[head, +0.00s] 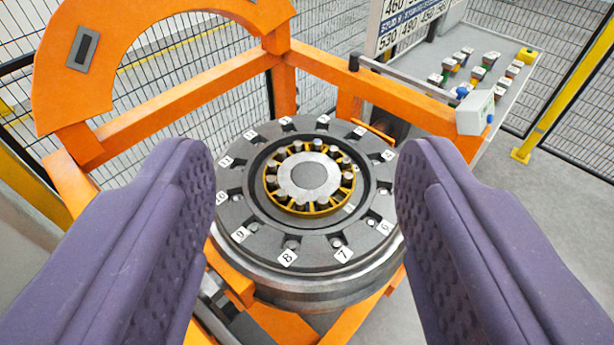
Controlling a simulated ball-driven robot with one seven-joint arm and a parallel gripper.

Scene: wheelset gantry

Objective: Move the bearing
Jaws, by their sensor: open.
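The bearing (340,166) is a ring with a yellow cage and several grey rollers around a light grey round centre (309,175). It sits in the middle of a dark grey round plate (247,256) with numbered white tags around its rim. My gripper (310,195) is open, with one purple padded finger at the left and one at the right of the picture. The bearing shows between the fingers, farther away than they are. Nothing is between the fingertips. The fingers hide parts of the orange frame on both sides.
An orange frame (190,95) surrounds the plate, with a curved orange guard (75,85) at the upper left. A grey box (474,112) sits on the right beam. A panel with several coloured knobs (478,73) stands behind right. Mesh fencing closes the back. Grey floor is clear at right.

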